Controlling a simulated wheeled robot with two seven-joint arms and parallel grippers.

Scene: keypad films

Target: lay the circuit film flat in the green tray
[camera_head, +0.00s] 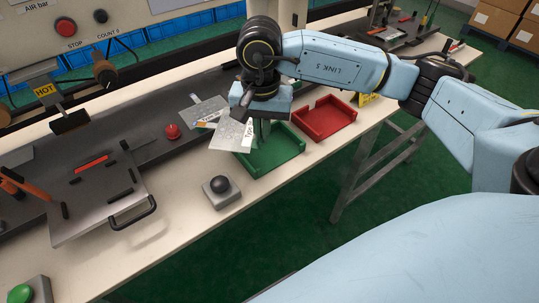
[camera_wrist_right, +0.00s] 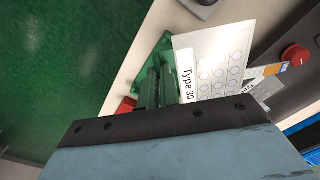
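The circuit film (camera_head: 230,135), pale with rows of circles and a "Type 30" label, is at my right gripper (camera_head: 262,132). In the right wrist view the film (camera_wrist_right: 212,62) extends from beside the fingers (camera_wrist_right: 155,88), which are close together and appear shut on its labelled edge. The exact grip is partly hidden. The film is above the table, beside and partly over the near left side of the green tray (camera_head: 291,157). The tray's visible floor is bare; it also shows behind the fingers in the wrist view (camera_wrist_right: 142,80). My left gripper is not in view.
A red tray (camera_head: 325,117) stands right of the green one. Another grey sheet (camera_head: 197,109) lies behind the held film, near a red button (camera_head: 173,131). A black-domed button box (camera_head: 221,190) stands in front. A metal plate with a handle (camera_head: 95,195) is at left.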

